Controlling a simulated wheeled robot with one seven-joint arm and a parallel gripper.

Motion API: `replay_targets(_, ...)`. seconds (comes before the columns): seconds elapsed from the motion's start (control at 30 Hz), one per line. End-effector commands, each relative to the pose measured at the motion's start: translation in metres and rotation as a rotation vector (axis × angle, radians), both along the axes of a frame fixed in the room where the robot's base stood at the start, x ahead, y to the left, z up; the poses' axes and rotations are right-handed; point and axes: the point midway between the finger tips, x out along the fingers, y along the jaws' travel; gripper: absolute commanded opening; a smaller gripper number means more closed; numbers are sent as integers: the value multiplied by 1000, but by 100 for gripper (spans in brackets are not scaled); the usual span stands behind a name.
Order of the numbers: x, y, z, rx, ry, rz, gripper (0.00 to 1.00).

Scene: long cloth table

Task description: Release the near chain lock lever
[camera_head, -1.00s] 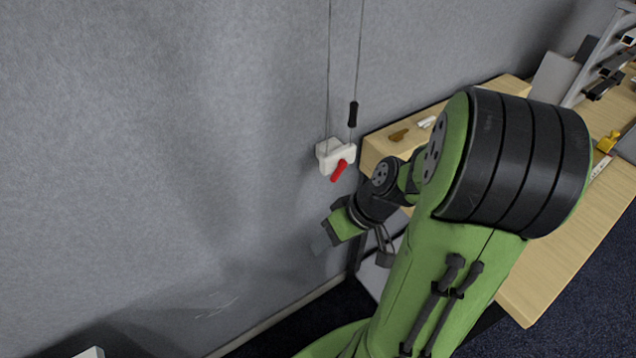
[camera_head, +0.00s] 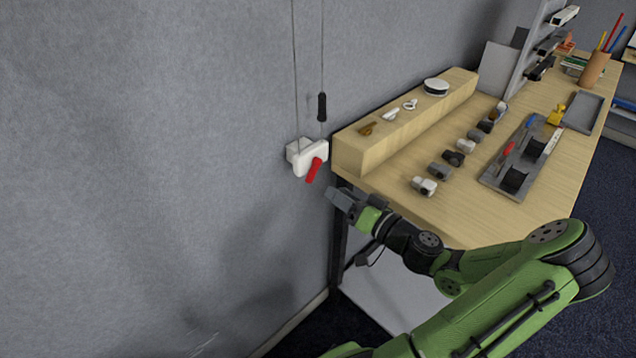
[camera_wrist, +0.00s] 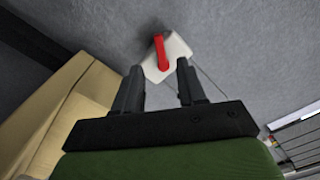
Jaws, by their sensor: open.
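The chain lock is a white block (camera_head: 304,155) on the grey wall, just left of the table's end. Its red lever (camera_head: 314,170) slants down and slightly left from the block's front. Two thin cords run up from the block, and one carries a black grip (camera_head: 322,107). My gripper (camera_head: 337,196) is a little below and to the right of the lever, apart from it. In the wrist view my gripper (camera_wrist: 157,82) is open and empty, and the red lever (camera_wrist: 161,53) shows beyond the fingertips, between them, with the white block (camera_wrist: 172,58) behind.
The wooden table (camera_head: 450,210) stands close on the right, with a raised wooden ledge (camera_head: 400,135) near the wall. Several small fittings and a grey tray (camera_head: 522,155) lie on it. The wall area left of the lock is clear.

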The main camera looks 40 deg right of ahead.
Motion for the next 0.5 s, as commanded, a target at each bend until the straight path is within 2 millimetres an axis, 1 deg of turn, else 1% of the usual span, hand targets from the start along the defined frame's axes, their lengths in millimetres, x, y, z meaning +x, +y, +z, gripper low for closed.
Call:
replay_targets(0.03, 13, 1, -1, -2, -1, 5, 40)
replay_targets(0.1, 31, 2, -1, -1, -1, 7, 40)
replay_targets(0.2, 52, 3, 0, -2, -1, 4, 40)
replay_targets(0.33, 69, 2, 0, -1, 0, 3, 40)
replay_targets(0.5, 75, 2, 0, 1, 1, 0, 40)
